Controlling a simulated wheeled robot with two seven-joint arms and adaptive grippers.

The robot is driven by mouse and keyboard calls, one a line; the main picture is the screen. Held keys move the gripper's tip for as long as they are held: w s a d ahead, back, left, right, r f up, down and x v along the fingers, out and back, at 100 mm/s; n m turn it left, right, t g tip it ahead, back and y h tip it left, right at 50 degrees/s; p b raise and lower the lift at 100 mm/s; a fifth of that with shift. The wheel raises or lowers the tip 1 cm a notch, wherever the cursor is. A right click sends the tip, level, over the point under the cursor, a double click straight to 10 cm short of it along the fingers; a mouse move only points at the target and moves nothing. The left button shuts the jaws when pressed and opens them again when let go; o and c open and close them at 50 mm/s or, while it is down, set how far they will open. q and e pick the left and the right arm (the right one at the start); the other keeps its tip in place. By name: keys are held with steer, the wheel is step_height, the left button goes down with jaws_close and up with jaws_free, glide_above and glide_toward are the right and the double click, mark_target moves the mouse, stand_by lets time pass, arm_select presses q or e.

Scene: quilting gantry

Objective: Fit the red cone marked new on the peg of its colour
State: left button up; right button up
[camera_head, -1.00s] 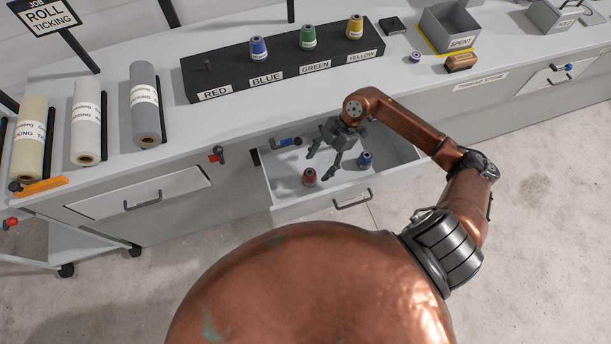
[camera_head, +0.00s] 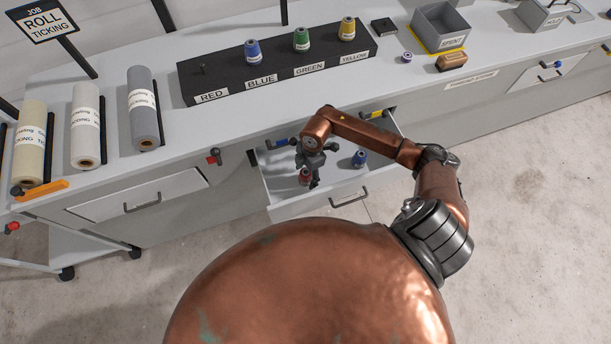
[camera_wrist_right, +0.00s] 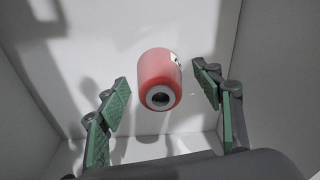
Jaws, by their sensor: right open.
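The red cone (camera_head: 305,176) stands in the open drawer (camera_head: 290,209), partly hidden by my right gripper. In the right wrist view the red cone (camera_wrist_right: 159,78) sits between the two green-padded fingers, with a gap on each side. My right gripper (camera_head: 310,172) is open and above the cone, inside the drawer's outline; it also shows in the right wrist view (camera_wrist_right: 164,98). The peg marked RED (camera_head: 203,68) on the black rack (camera_head: 225,82) is bare. A "new" mark on the cone is not readable. My left gripper is not in view.
A blue cone (camera_head: 359,158) stands in the drawer to the right. Blue (camera_head: 253,50), green (camera_head: 301,40) and yellow (camera_head: 347,29) cones stand on the rack. A grey bin marked SPENT (camera_head: 440,27) is at the right. Fabric rolls (camera_head: 86,130) lie at the left.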

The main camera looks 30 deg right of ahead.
steer(key=shift+f, duration=0.4)
steer(key=shift+c, duration=0.6)
steer(key=c, duration=1.2)
steer(key=shift+o, duration=0.2)
steer(key=shift+r, duration=0.15)
